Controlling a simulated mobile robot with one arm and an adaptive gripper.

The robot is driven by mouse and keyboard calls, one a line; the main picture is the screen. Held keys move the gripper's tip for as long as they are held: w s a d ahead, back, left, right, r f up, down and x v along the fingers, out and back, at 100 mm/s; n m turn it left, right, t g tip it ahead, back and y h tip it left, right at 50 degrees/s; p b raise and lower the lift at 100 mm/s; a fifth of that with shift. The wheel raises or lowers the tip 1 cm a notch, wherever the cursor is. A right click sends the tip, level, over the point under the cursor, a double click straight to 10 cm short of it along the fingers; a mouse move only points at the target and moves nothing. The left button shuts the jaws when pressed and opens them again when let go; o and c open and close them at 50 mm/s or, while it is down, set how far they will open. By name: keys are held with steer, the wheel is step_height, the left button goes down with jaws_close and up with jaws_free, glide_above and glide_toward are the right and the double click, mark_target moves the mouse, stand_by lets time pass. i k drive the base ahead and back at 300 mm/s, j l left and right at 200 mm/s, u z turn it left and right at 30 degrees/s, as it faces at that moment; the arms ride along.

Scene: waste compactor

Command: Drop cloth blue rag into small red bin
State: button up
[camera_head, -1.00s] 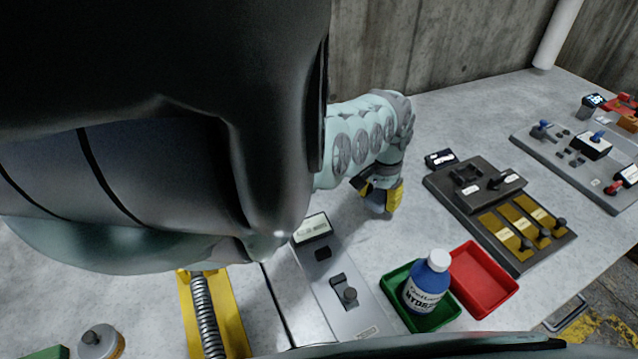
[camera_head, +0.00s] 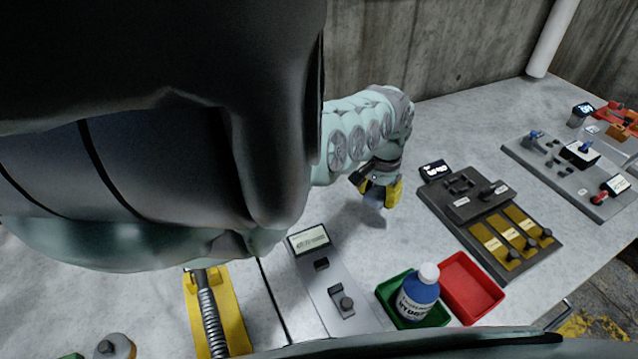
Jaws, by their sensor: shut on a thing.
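My gripper (camera_head: 378,194) is above the table in the middle of the view, pointing down, with yellow fingers. It is shut on a bluish-grey piece of cloth, the blue rag (camera_head: 374,198), of which only a small part shows between the fingers. The small red bin (camera_head: 484,296) is an open shallow tray at the front right of the table and looks empty. My gripper is to the left of the bin and farther back, well apart from it.
A green tray (camera_head: 439,318) holding a blue bottle with a white cap (camera_head: 418,290) stands directly left of the red bin. A dark control panel (camera_head: 462,203) with yellow plates lies behind the bin. A grey switch panel (camera_head: 333,280) is left of the trays. Another panel (camera_head: 560,165) lies farther right.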

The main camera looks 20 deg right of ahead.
mark_target(469, 294)
steer(key=z, duration=1.85)
